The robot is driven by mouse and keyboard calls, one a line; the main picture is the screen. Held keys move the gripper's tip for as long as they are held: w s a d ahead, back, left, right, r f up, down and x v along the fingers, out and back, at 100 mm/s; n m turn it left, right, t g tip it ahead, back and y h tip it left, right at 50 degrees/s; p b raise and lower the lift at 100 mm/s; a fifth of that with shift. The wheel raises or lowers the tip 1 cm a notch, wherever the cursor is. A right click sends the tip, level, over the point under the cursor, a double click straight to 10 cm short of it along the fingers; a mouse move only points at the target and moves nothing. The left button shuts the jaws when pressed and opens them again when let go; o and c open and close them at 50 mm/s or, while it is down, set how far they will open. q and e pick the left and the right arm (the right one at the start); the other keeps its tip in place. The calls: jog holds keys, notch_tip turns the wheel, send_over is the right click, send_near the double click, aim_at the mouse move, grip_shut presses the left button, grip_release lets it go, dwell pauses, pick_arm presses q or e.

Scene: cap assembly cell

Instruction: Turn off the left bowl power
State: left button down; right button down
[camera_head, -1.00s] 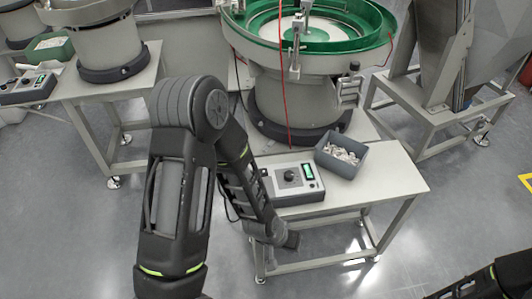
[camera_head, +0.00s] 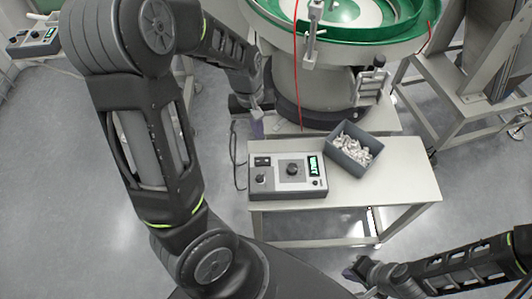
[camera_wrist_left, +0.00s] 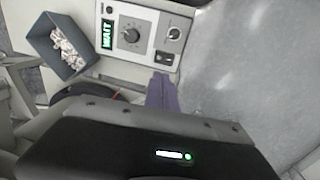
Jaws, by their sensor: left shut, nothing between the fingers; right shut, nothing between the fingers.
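A grey control box (camera_head: 288,190) sits on the small table. It has a black switch (camera_head: 262,161) at its upper left, a dial (camera_head: 292,169) and a lit green display (camera_head: 313,165). In the left wrist view the display (camera_wrist_left: 107,33) reads WAIT, and the black switch (camera_wrist_left: 163,57) is close to my fingertips. My left gripper (camera_head: 257,124) is shut and empty, just behind the box's left end; its purple fingers (camera_wrist_left: 162,90) also show in the wrist view. I cannot tell whether they touch the box. My right gripper (camera_head: 354,272) is shut and empty in front of the table.
A grey bin (camera_head: 347,160) of small white parts stands right of the box. A feeder bowl with a green rim (camera_head: 385,45) stands behind. Another control box (camera_head: 33,42) is at the far left. The table's right end (camera_head: 410,185) is clear.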

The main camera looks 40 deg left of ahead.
pick_arm(q)
jog(key=shift+s+f, duration=0.1)
send_near(266, 162)
jog(key=f, duration=0.6)
jog(key=shift+w+d+f, duration=0.3)
jog(key=shift+w+f, duration=0.05)
jog(key=shift+f+b, duration=0.15)
jog(key=shift+b, duration=0.2)
jog(key=shift+d+f+b, duration=0.1)
jog(key=shift+f+b, duration=0.25)
jog(key=shift+b, duration=0.05)
jog(key=shift+r, duration=0.3)
jog(key=shift+f, duration=0.1)
jog(key=shift+s, duration=0.1)
